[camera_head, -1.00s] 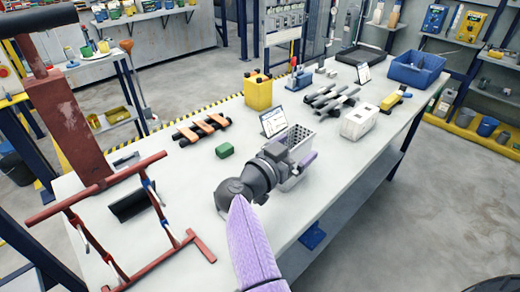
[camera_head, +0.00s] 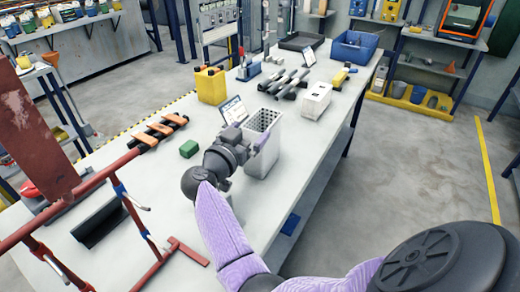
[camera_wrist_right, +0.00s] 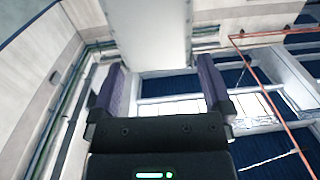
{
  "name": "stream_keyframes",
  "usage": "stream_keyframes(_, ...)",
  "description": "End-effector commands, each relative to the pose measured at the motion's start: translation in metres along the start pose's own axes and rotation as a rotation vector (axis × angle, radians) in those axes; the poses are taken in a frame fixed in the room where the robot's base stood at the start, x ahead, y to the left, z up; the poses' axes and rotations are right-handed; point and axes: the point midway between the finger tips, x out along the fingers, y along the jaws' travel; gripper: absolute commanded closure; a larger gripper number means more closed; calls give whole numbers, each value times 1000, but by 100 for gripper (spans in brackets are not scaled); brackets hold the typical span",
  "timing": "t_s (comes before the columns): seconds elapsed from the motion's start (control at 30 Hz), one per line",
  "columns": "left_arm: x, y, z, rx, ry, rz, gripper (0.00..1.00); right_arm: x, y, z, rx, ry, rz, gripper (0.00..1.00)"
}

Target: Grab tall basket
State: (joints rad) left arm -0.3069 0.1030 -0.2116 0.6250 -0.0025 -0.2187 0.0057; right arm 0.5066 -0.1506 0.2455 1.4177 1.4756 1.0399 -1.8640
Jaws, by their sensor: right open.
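The tall basket (camera_head: 262,162) is a pale grey, upright box with a perforated inner wall, standing on the white table near its right edge. My right gripper (camera_head: 255,138) is at the upper part of the basket, coming from the left. One purple finger shows against the basket's side. In the right wrist view, the two fingers (camera_wrist_right: 162,75) are spread apart and the pale basket wall (camera_wrist_right: 150,35) lies ahead, between their tips. I cannot tell whether they touch it. My left gripper is not in view.
A white container (camera_head: 316,100) and a yellow canister (camera_head: 211,85) stand further back. A red frame (camera_head: 130,205) occupies the table's near left.

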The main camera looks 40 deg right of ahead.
Motion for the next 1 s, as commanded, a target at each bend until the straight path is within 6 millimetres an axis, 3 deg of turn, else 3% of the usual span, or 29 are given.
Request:
stream_keyframes(0.1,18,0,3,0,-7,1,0,25,2,13,-2,4,2,0)
stream_keyframes(0.2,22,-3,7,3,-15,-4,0,41,2,12,-1,3,1,0)
stream_keyframes(0.47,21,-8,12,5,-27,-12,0,48,2,9,0,0,0,0)
stream_keyframes(0.93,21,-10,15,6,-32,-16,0,48,2,9,0,0,1,97)
stream_keyframes(1.0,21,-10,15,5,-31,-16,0,48,2,9,0,0,1,100)
